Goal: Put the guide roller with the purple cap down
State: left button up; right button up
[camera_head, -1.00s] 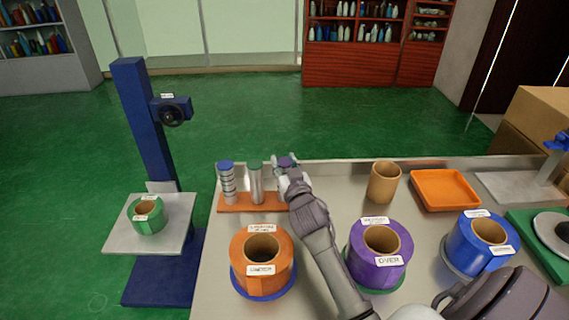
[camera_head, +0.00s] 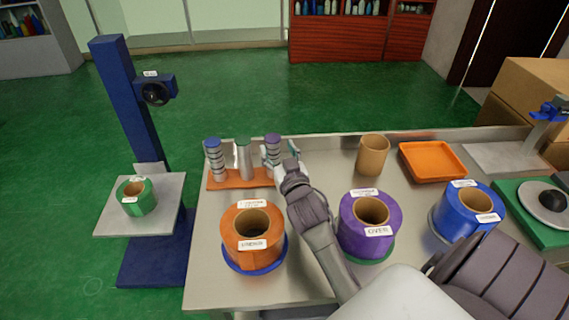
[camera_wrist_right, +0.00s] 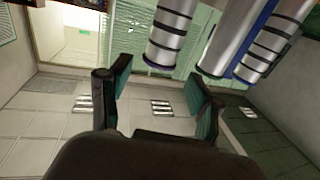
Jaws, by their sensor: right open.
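The guide roller with the purple cap (camera_head: 273,146) stands upright at the right end of the orange rack (camera_head: 228,181), its lower part hidden by my right gripper (camera_head: 280,156). That gripper is open at the roller's near side. In the right wrist view the ringed purple-ended roller (camera_wrist_right: 170,32) shows beyond and between the spread teal fingertips (camera_wrist_right: 158,82), with no visible grip on it. My left gripper is not in view.
On the table are an orange roll (camera_head: 236,240), a purple roll (camera_head: 351,234), a blue roll (camera_head: 455,217), a cardboard core (camera_head: 372,156) and an orange tray (camera_head: 433,160). A blue stand (camera_head: 127,110) with a green roll (camera_head: 127,204) is left of the table.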

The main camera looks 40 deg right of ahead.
jog(key=v, duration=0.6)
jog(key=shift+s, duration=0.25)
jog(key=shift+r, duration=0.1)
